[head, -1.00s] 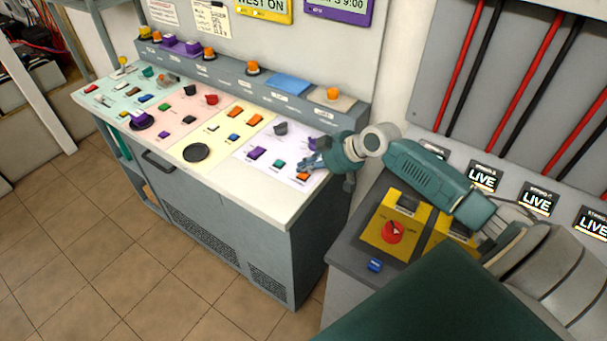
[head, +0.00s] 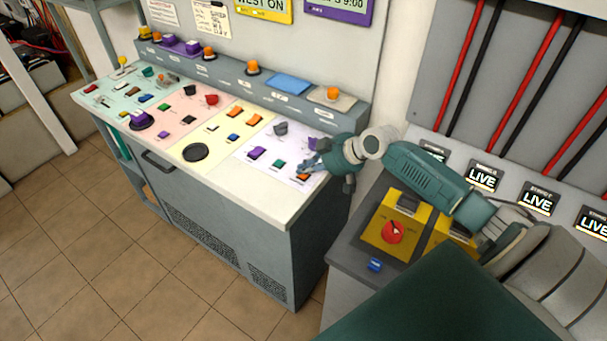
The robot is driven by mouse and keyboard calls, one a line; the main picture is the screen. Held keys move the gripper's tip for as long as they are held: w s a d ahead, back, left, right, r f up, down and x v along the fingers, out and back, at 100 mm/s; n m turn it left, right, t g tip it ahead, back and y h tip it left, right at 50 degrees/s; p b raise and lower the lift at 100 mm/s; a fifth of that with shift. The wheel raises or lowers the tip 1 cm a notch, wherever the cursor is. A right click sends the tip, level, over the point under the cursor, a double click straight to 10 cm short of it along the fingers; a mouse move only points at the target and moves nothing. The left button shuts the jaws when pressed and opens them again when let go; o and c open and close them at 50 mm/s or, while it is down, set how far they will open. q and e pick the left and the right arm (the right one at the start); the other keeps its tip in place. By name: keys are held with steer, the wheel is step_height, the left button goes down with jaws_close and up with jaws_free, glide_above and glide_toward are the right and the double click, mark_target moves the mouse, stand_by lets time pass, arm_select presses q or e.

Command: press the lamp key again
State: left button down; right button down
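The console (head: 262,206) has coloured panels of keys, and I cannot tell by a label which one is the lamp key. On the lavender panel at its right end sit a purple key (head: 257,153), a green key (head: 279,163), a grey knob (head: 281,129) and an orange key (head: 303,177). My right gripper (head: 311,163) hangs over the right part of this panel, just above the orange key in the picture. It covers part of another key behind it. Contact and finger opening are too small to tell. My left gripper is out of view.
Amber lamps (head: 333,93) and a blue pad (head: 288,84) sit on the raised ledge behind the panels. A yellow box with a red rotary switch (head: 392,232) and a blue button (head: 375,264) stand on the grey cabinet at right. Signs reading LIVE (head: 482,178) are behind my arm.

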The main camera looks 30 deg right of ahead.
mark_target(305, 176)
steer(key=shift+f+b, duration=0.3)
steer(key=shift+f, duration=0.15)
stand_by(0.4)
steer(key=shift+s, duration=0.1)
steer(key=shift+r+p, duration=0.8)
steer(key=shift+r, duration=0.05)
step_height(305, 176, up, 5)
steer(key=p, duration=0.4)
steer(key=shift+r, duration=0.1)
stand_by(0.8)
